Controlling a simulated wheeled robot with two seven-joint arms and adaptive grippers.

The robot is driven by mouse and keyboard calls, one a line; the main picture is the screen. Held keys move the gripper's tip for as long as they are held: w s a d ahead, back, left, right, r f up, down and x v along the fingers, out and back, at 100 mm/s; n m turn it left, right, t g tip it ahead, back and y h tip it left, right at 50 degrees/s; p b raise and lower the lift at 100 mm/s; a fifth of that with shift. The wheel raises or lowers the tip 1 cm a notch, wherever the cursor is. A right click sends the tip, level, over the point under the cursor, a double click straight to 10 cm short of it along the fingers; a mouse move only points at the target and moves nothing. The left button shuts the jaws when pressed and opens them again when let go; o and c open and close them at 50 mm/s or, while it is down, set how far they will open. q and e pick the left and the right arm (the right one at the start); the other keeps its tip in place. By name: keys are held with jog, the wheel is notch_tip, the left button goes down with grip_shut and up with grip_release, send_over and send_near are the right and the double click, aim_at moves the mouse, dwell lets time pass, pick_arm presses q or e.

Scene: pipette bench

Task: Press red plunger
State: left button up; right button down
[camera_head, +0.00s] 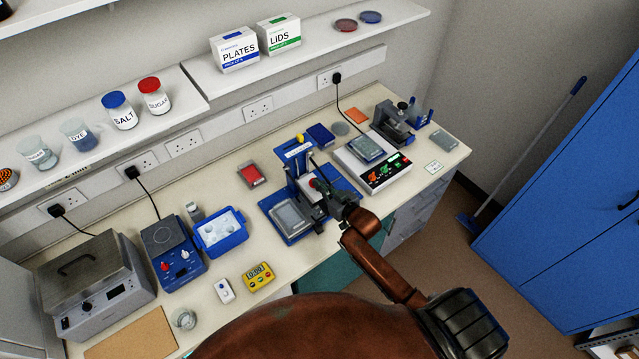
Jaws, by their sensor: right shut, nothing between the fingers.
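A blue and white bench device (297,163) stands on a blue base in the middle of the bench. A small red plunger (312,183) shows on its front side, partly covered by my right gripper. My right gripper (322,186) is shut and empty, its tips right beside the red plunger. I cannot tell whether they touch it. A clear plate (288,215) sits on the blue base, to the left of the gripper. My left gripper is out of view.
A balance (374,165) stands to the right of the device, a red-topped box (251,174) to its left. A blue tray (221,232) and a yellow timer (258,277) lie at the left front. The shelf (205,82) overhangs the back of the bench.

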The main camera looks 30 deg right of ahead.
notch_tip(320, 180, up, 3)
jog(key=shift+r+p, duration=0.1)
jog(key=shift+p, duration=1.05)
jog(key=shift+s+d+f+b, duration=0.15)
jog(key=shift+s+b, duration=0.25)
jog(key=shift+s, duration=0.2)
jog(key=shift+s+d+f+b, duration=0.1)
jog(key=shift+s+f+b, duration=0.05)
jog(key=shift+s+b, duration=0.35)
pick_arm(q)
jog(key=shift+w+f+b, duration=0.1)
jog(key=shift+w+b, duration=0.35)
jog(key=shift+b, duration=0.4)
pick_arm(e)
jog(key=v, duration=0.8)
jog(key=shift+r, duration=0.25)
jog(key=shift+w, duration=0.15)
